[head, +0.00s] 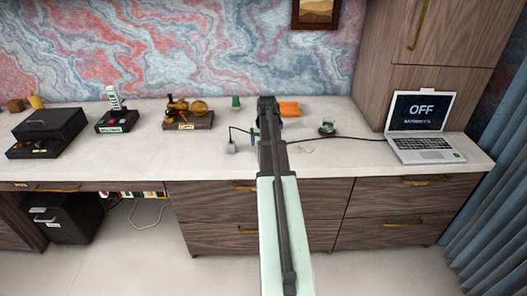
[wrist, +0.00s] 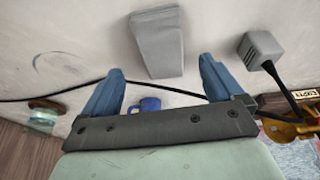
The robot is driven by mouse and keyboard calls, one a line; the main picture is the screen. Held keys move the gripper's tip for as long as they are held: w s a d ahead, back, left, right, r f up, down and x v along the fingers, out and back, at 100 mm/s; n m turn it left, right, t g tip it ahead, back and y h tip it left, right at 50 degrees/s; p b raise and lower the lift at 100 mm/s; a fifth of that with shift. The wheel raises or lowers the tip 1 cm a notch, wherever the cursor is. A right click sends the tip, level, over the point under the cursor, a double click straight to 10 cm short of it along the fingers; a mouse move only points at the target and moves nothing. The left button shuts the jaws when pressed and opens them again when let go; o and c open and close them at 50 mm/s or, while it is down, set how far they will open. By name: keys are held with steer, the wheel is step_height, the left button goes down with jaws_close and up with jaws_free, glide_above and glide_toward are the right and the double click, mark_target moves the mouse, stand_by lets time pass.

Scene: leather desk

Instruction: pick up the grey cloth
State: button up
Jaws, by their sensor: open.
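The grey cloth (wrist: 157,45) shows in the wrist view as a flat, folded-looking light grey strip on the pale desktop. It lies ahead of my gripper (wrist: 158,66), roughly between the lines of the two blue fingers. The fingers are spread wide with nothing between them, and the cloth appears apart from them. In the head view my arm covers the cloth and most of the gripper.
A grey block with a black cable (wrist: 263,47) lies right of the cloth in the wrist view. A blue mug (wrist: 147,104) is near the gripper's base. In the head view, an orange item (head: 289,108), a glass (head: 327,128) and a laptop (head: 424,128) stand right of the arm.

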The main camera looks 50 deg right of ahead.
steer(key=shift+x, duration=2.7)
steer(key=shift+w+a, duration=0.1)
steer(key=shift+c, duration=0.4)
steer(key=c, duration=1.1)
